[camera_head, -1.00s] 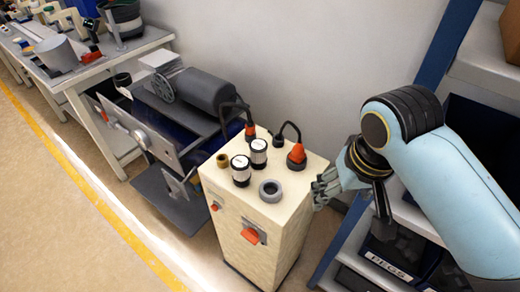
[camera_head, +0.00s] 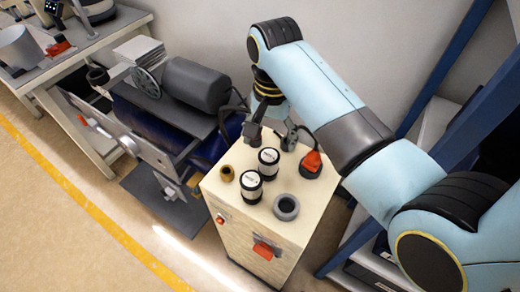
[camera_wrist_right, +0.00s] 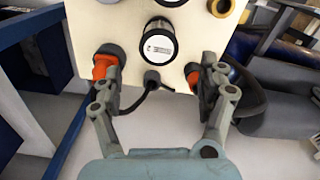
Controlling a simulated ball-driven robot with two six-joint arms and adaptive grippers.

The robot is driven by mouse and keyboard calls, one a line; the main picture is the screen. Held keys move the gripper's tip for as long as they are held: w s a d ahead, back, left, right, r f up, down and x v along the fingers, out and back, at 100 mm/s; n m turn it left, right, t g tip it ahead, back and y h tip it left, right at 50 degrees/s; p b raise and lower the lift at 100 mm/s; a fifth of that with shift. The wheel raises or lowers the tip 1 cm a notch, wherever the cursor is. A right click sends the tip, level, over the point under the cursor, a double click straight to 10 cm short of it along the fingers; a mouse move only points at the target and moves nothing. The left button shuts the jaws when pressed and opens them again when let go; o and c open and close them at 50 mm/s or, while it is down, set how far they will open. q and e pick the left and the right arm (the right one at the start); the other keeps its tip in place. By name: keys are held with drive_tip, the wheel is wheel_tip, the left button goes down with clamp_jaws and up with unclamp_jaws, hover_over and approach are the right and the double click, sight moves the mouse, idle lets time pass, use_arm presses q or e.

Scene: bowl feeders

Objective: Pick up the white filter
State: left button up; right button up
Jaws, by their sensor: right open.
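Two filters, white cylinders with black bands and white labelled tops, stand upright on a cream cabinet (camera_head: 230,204). The rear filter (camera_head: 268,161) is nearer my right gripper; the front filter (camera_head: 250,187) is left of it and closer to the cabinet's front. In the wrist view the rear filter (camera_wrist_right: 160,42) lies ahead between the finger directions, and the other is cut off at the top edge. My right gripper (camera_head: 271,136) is open and empty, above the cabinet's rear edge, apart from the filters. Its spread fingers (camera_wrist_right: 160,82) show in the wrist view. My left gripper is out of view.
A grey ring (camera_head: 286,207) and a brass ring (camera_head: 227,173) sit beside the filters. An orange plug (camera_head: 312,162) with a black cable stands at the cabinet's rear right. A motor machine (camera_head: 195,85) is at left, blue shelving (camera_head: 445,70) at right.

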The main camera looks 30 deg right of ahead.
sight(270, 154)
wheel_tip(270, 154, down, 5)
drive_tip(key=shift+s+r, duration=0.15)
drive_tip(key=shift+f, duration=0.3)
wheel_tip(270, 154, down, 5)
drive_tip(key=shift+r, duration=0.1)
drive_tip(key=shift+a, duration=0.1)
drive_tip(key=c, duration=1.1)
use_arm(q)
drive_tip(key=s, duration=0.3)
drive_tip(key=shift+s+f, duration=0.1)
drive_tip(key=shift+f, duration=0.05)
use_arm(e)
drive_tip(key=c, duration=0.3)
